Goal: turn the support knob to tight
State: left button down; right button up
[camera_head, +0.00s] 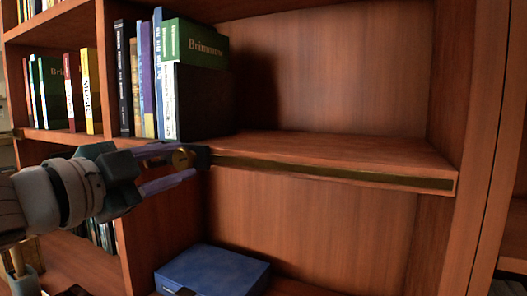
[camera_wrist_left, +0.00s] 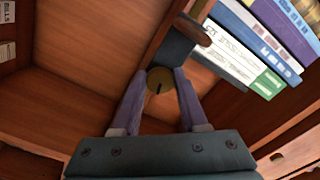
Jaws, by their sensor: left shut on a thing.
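The support knob (camera_head: 182,160) is a round brass-coloured disc at the left end of the middle shelf's front edge, beside a dark bracket (camera_head: 201,157). In the left wrist view the knob (camera_wrist_left: 160,82) shows face-on, with a short dark mark on its lower half. My left gripper (camera_head: 188,163) has purple fingers, one above and one below the knob in the head view. In the left wrist view the gripper (camera_wrist_left: 160,75) has a fingertip on each side of the knob, shut on it.
Upright books (camera_head: 150,75) stand on the middle shelf (camera_head: 330,150) above the knob, against a black panel (camera_head: 204,102). The shelf right of them is empty. A dark strip (camera_head: 330,172) runs along its front edge. A blue box (camera_head: 212,268) lies on the shelf below.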

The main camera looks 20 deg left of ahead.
pick_arm(q)
jog(key=m+p, duration=0.1)
jog(key=m, duration=0.3)
jog(key=shift+r, duration=0.2)
jog(key=shift+m+p, duration=0.75)
jog(key=shift+m, duration=1.75)
jog(key=shift+c, duration=2.2)
grip_release()
jog(key=s+b, duration=0.1)
jog(key=s, duration=0.9)
jog(key=shift+a+b, duration=0.3)
jog(key=shift+a, duration=0.1)
